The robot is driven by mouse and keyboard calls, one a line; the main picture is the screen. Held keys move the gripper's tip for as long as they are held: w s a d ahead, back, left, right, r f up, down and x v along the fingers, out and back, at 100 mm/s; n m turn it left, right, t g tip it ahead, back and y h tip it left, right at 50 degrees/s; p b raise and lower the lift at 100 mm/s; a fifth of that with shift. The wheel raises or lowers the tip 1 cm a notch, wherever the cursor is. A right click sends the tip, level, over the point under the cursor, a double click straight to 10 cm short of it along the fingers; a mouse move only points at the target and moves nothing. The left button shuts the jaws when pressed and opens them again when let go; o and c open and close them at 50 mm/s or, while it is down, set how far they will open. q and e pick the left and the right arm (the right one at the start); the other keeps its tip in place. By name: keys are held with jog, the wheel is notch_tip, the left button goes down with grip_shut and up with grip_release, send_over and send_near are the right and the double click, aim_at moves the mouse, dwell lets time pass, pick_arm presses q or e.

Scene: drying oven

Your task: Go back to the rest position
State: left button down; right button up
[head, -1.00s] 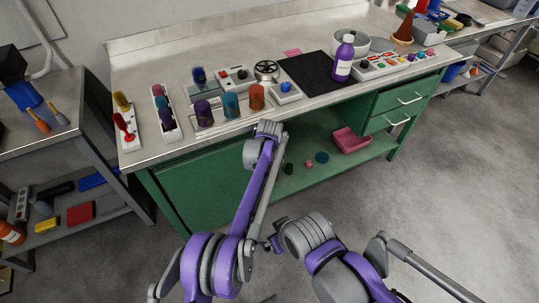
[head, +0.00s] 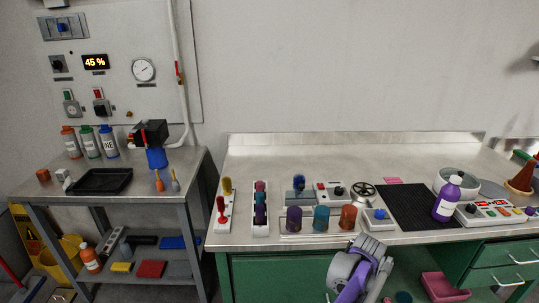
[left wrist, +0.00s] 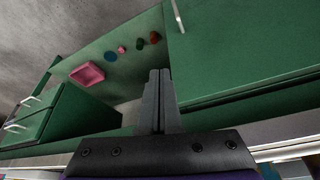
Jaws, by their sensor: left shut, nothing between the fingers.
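My left gripper (left wrist: 159,73) shows in the left wrist view with its two dark fingers together and nothing between them. It is in front of the green workbench front (left wrist: 230,45), with the open lower shelf beyond the fingertips. In the head view, a purple and grey part of my left arm shows at the bottom, before the bench's front edge; its fingers cannot be made out there. My right gripper is in neither view.
A side table (head: 130,202) stands left with a black tray (head: 103,181). A pink bin (left wrist: 87,74) lies on the lower shelf.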

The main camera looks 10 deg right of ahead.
pick_arm(q)
jog(key=s+a+r+n+p, duration=0.15)
jog(key=a+r, duration=0.35)
jog(key=a, duration=0.5)
jog(key=s+a+r+p, duration=0.2)
jog(key=a+r, duration=0.3)
jog(key=a, duration=0.6)
jog(key=s+a+r+n+p, duration=0.15)
jog(key=a+r, duration=0.35)
jog(key=a, duration=0.5)
jog(key=s+a+n+t+y+p, duration=0.1)
jog(key=s+a+p, duration=0.4)
jog(key=s+a, duration=1.3)
jog(key=s+n, duration=0.1)
jog(key=s, duration=0.1)
jog(key=shift+s+a+f+t+y, duration=0.3)
jog(key=shift+s+a+y, duration=0.05)
jog(key=shift+a+y, duration=0.05)
